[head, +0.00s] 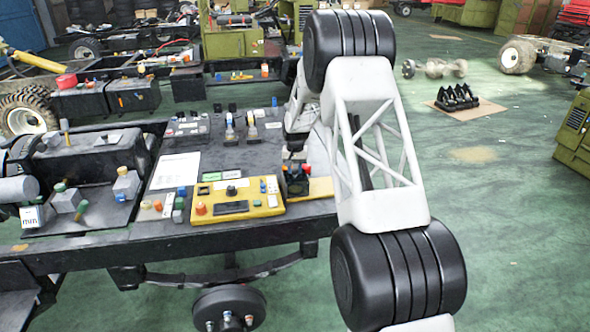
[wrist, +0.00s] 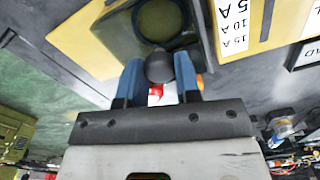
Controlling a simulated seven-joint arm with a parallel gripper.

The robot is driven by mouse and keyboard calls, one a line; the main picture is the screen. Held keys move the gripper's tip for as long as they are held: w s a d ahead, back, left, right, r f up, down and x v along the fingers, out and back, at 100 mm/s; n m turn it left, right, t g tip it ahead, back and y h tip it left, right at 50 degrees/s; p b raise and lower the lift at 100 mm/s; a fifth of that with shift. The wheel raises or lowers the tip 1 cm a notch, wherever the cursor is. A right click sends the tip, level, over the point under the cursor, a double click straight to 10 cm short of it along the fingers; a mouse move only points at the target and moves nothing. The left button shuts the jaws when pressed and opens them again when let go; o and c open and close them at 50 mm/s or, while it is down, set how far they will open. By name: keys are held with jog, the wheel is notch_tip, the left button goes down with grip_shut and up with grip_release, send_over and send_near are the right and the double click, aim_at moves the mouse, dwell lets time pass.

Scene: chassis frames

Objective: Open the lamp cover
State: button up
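In the wrist view, a round dull yellow-green lens in a dark ring, which looks like the lamp with its cover (wrist: 165,22), sits by a yellow panel. A dark rounded knob (wrist: 160,67) is in front of it. The two blue fingers of my gripper (wrist: 158,75) stand apart on either side of this knob; contact on both sides is unclear. In the head view, my gripper (head: 296,168) points down at the right end of the bench, over a small yellow-based unit (head: 320,188). My arm and the gripper body hide much of that unit.
A yellow control box (head: 235,202) with knobs lies left of the gripper on the dark bench (head: 165,238). A white sheet (head: 176,170) and small switches (head: 250,122) are behind it. The wrist view shows a label plate (wrist: 235,25) at upper right. Green floor lies right of my arm.

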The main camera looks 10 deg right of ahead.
grip_shut()
jog(key=d, duration=1.1)
jog(key=shift+d, duration=0.1)
jog(key=o, duration=0.8)
grip_release()
jog(key=shift+o, duration=0.2)
jog(key=shift+r, duration=0.1)
notch_tip(320, 180, up, 8)
jog(key=shift+f, duration=0.2)
